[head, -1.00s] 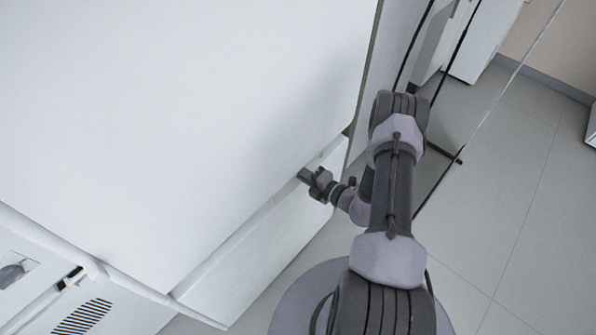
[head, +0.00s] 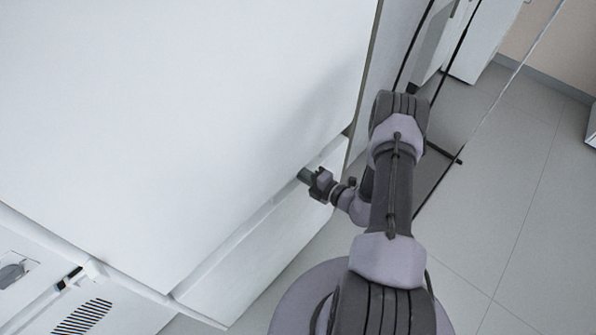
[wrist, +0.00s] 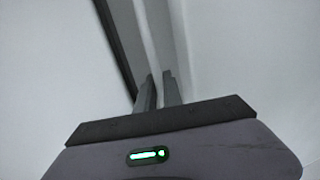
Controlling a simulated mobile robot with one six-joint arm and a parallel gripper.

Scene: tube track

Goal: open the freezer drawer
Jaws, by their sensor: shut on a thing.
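The freezer drawer (head: 262,243) is the white lower front below the large white upper door (head: 190,110) in the head view. A narrow recessed gap runs between the two. My gripper (head: 305,175) is at the drawer's top edge, near its right end. In the wrist view the two fingers of my gripper (wrist: 159,88) are close together on a pale lip of the drawer (wrist: 158,40), beside a dark gap. I cannot see exactly how deep the fingers sit on the lip.
A white appliance with a slotted vent (head: 82,317) stands at the lower left. A black-framed panel (head: 440,150) stands to the right of the freezer. Grey tiled floor (head: 510,200) is open at the right.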

